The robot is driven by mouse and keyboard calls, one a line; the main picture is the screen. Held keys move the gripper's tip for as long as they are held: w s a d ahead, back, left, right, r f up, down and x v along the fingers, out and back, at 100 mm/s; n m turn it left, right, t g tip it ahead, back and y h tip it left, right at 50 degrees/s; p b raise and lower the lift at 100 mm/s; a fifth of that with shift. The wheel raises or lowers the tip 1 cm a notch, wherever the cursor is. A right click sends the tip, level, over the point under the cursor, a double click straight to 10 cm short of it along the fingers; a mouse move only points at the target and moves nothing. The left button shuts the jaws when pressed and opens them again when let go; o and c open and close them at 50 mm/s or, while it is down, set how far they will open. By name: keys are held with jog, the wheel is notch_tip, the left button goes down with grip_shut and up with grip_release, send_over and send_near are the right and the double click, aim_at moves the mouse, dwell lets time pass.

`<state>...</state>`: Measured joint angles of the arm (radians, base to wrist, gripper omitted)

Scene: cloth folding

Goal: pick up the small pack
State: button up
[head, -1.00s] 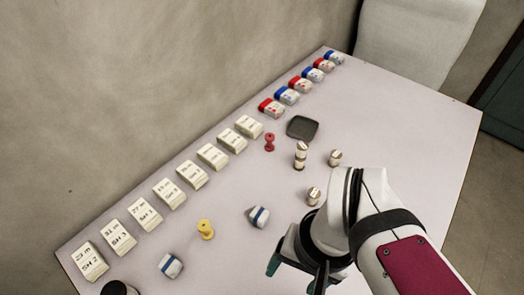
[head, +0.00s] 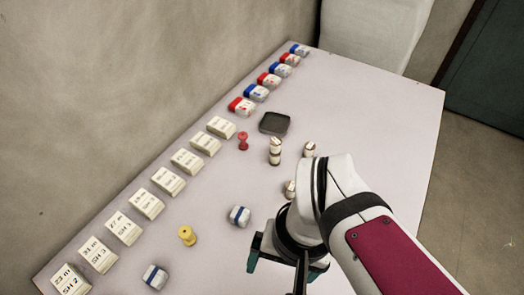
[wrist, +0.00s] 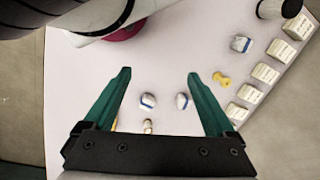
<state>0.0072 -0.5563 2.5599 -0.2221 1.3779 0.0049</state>
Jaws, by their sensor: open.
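A small white pack with a blue band (head: 239,216) lies on the table just up and left of my gripper in the head view. A similar pack (head: 155,277) lies at the lower left; it also shows near the top right in the wrist view (wrist: 241,44). In the wrist view two banded packs, one on the left (wrist: 147,101) and one on the right (wrist: 182,101), appear between the fingers. My gripper (wrist: 159,73) is open and empty, its teal fingers wide apart. In the head view my gripper (head: 282,270) is partly hidden by my arm.
A yellow spool (head: 187,236) stands near the packs. A row of cream boxes (head: 145,203) and red and blue packs (head: 268,79) line the wall side. A dark tray (head: 274,123), a red spool (head: 243,141) and small banded cylinders (head: 275,150) stand farther back. The right side of the table is clear.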

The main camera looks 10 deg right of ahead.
jog(key=w+d+f+n+t+h, duration=0.1)
jog(key=w+f+n+h, duration=0.35)
jog(key=n, duration=1.05)
jog(key=w+d+f+n+t+h, duration=0.1)
jog(key=w+d+f+n+t, duration=0.1)
jog(key=w+n, duration=0.95)
jog(key=d+f+n, duration=0.1)
jog(key=f, duration=0.2)
jog(key=s+d+f+n, duration=0.1)
jog(key=f, duration=0.2)
jog(key=s+f+n, duration=0.1)
jog(key=f, duration=0.2)
jog(key=shift+d+n, duration=0.25)
jog(key=shift+d, duration=0.15)
jog(key=x, duration=0.6)
grip_shut()
